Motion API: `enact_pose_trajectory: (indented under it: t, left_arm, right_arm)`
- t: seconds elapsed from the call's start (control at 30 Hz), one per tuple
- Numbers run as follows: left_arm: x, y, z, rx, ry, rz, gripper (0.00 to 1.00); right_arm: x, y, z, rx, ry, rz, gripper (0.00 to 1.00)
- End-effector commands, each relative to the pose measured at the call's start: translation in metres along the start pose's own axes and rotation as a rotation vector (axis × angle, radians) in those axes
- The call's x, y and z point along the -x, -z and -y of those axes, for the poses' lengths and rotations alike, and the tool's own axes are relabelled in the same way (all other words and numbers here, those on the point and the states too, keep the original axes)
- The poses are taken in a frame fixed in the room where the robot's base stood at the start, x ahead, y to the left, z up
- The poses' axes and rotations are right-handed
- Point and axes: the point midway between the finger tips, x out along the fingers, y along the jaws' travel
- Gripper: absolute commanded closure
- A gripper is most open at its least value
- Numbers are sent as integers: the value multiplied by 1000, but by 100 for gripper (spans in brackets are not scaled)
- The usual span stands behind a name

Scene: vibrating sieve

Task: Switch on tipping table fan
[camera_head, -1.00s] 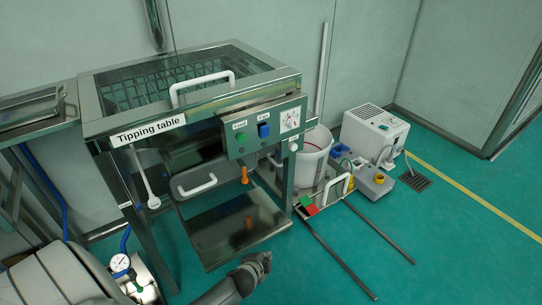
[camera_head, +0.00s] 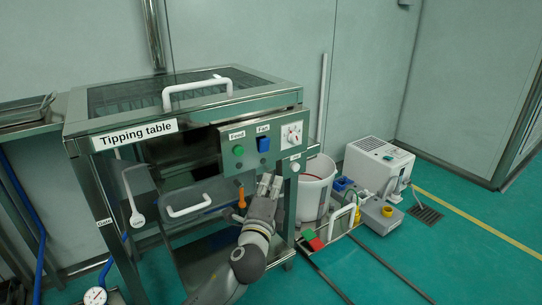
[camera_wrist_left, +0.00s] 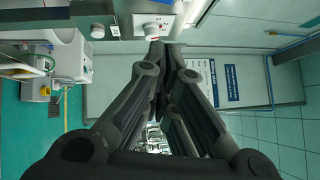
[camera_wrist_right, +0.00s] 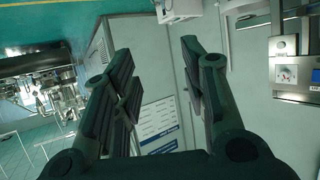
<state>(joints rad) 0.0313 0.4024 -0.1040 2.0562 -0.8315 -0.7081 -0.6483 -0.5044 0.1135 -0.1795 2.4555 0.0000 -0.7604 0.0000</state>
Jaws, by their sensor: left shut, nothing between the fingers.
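The tipping table (camera_head: 190,108) stands at left-centre in the head view, with a labelled front edge. Its control panel (camera_head: 260,155) carries a green button (camera_head: 238,150) under "Feed", a blue fan switch (camera_head: 264,145) under "Fan" and a white dial (camera_head: 291,134). My left gripper (camera_head: 270,182) is below the panel, pointing up, apart from the blue switch. Its fingers are shut and empty, as the left wrist view (camera_wrist_left: 165,55) shows. My right gripper (camera_wrist_right: 150,60) shows only in its own wrist view, with its fingers spread and nothing between them.
A white handle (camera_head: 188,205) and an orange handle (camera_head: 242,198) are close to my left gripper. A white bucket (camera_head: 315,190) and a white machine (camera_head: 378,165) stand to the right. Green floor (camera_head: 460,240) is free at the right.

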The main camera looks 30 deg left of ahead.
Motion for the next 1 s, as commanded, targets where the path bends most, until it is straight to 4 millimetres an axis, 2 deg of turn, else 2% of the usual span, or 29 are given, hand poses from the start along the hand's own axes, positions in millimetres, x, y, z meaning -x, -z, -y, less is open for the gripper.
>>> enact_pose_trajectory:
  t: [0.17,0.33,0.57,0.87,1.0]
  left_arm:
    - [-1,0,-1,1,-1,-1,100]
    - [-14,0,-1,0,1,0,100]
    - [-51,0,-1,0,0,2,100]
    - [-101,0,-2,1,-1,1,100]
    - [-115,-15,-2,-2,-1,1,100]
  right_arm:
    - [0,0,0,0,0,-2,60]
    - [-2,6,1,0,2,-35,60]
    - [-4,29,4,-1,9,-159,60]
    - [2,69,10,-3,23,-374,60]
    - [7,86,12,-5,28,-465,60]
